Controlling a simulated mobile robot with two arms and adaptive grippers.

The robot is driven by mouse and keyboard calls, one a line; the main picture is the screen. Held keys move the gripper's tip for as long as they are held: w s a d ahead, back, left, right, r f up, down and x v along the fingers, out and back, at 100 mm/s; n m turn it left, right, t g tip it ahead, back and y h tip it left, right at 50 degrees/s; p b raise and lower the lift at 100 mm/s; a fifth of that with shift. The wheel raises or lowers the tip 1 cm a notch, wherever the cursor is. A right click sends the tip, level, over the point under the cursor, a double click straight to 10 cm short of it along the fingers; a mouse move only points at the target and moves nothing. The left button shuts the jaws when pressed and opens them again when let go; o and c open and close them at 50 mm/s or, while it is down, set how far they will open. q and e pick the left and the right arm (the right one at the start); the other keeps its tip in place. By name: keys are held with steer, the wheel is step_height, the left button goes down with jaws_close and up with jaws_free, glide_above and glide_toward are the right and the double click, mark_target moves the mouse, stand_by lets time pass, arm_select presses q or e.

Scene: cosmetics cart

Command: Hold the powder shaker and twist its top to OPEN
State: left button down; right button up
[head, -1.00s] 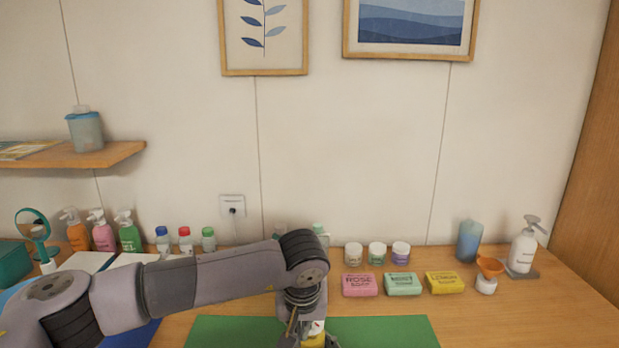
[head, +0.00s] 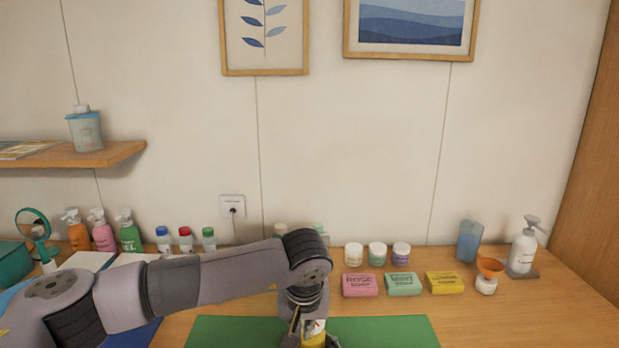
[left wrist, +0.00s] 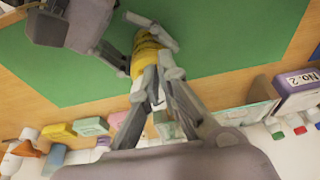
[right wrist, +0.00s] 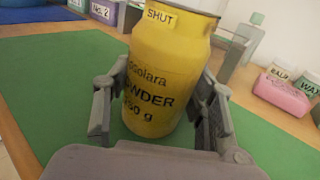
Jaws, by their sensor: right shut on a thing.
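The powder shaker is a yellow can with black lettering (right wrist: 158,85). In the left wrist view the shaker (left wrist: 146,52) is partly covered by fingers. My left gripper (left wrist: 152,82) has its fingertips at the shaker's top end, hiding the top. In the head view my left gripper (head: 308,326) is over the shaker (head: 314,340), of which only a sliver shows.
A green mat (head: 385,330) lies below. Behind it are pink (head: 360,285), mint (head: 403,284) and yellow (head: 445,282) soaps and small jars (head: 377,253). An orange funnel (head: 490,265) and a pump bottle (head: 523,248) stand right. Several bottles stand left.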

mark_target(321, 332)
arm_select(q)
steer(key=shift+s+d, duration=0.1)
steer(key=shift+d, duration=0.15)
steer(key=shift+s+d, duration=0.15)
steer(key=shift+d, duration=0.55)
steer(key=shift+d+f, duration=0.1)
steer(key=shift+d, duration=0.4)
steer(key=shift+w+d, duration=0.25)
steer(key=shift+s, duration=0.2)
step_height(321, 332, up, 6)
steer(key=shift+s, duration=0.25)
